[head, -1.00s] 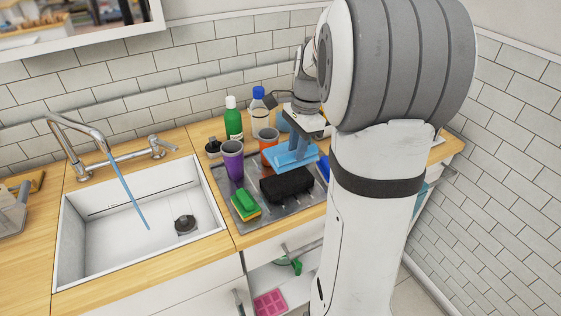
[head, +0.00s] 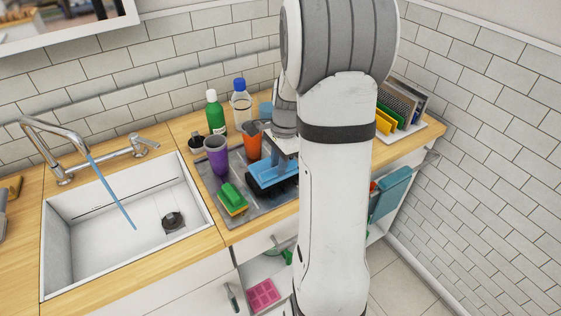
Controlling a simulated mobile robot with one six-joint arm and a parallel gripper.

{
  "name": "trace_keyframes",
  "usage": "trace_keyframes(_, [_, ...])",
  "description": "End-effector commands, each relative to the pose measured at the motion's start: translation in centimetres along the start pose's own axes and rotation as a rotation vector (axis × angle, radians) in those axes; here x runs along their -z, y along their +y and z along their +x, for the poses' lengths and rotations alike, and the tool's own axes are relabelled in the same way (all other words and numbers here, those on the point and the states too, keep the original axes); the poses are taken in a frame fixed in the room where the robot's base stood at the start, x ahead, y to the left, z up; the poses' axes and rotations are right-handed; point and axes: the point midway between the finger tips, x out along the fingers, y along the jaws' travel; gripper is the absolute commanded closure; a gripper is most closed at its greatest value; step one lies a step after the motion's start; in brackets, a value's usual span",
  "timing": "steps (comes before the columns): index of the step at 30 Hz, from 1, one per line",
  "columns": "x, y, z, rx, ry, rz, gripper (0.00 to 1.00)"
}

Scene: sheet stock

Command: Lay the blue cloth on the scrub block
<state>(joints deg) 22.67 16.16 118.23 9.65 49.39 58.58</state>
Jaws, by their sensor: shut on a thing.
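The blue cloth (head: 266,172) is a flat light-blue piece in the jaws of my gripper (head: 284,153), which is shut on it and points down. The black scrub block (head: 282,190) is on the grey metal tray (head: 243,214), right under the cloth, its bristly front edge showing below it. The cloth covers most of the block's top. I cannot tell whether the cloth touches the block or hangs just above it. My arm hides the right part of the tray.
A green and yellow sponge (head: 232,198), a purple cup (head: 217,157) and an orange cup (head: 251,140) stand close on the left and behind. Green (head: 215,116) and clear (head: 241,104) bottles are behind. The sink (head: 125,225) is at left. A rack of coloured sheets (head: 398,108) is at right.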

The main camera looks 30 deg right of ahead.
Motion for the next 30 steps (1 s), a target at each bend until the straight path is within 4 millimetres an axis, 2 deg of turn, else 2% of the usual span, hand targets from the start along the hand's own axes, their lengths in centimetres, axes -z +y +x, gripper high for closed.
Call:
trace_keyframes(2, [0.0, 0.0, 0.0, -0.001, 0.0, 0.0, 1.0])
trace_keyframes(3, [0.0, 0.0, 0.0, -0.001, 0.0, 0.0, 0.75])
trace_keyframes(10, [0.0, 0.0, 0.0, -0.001, 0.0, 0.001, 0.56])
trace_keyframes(20, [0.1, 0.0, -0.6, 0.002, 0.001, 0.001, 0.56])
trace_keyframes(23, [0.1, -0.1, -1.9, 0.005, 0.003, 0.001, 0.56])
trace_keyframes(30, [0.2, 0.0, -7.0, 0.005, 0.002, 0.003, 0.56])
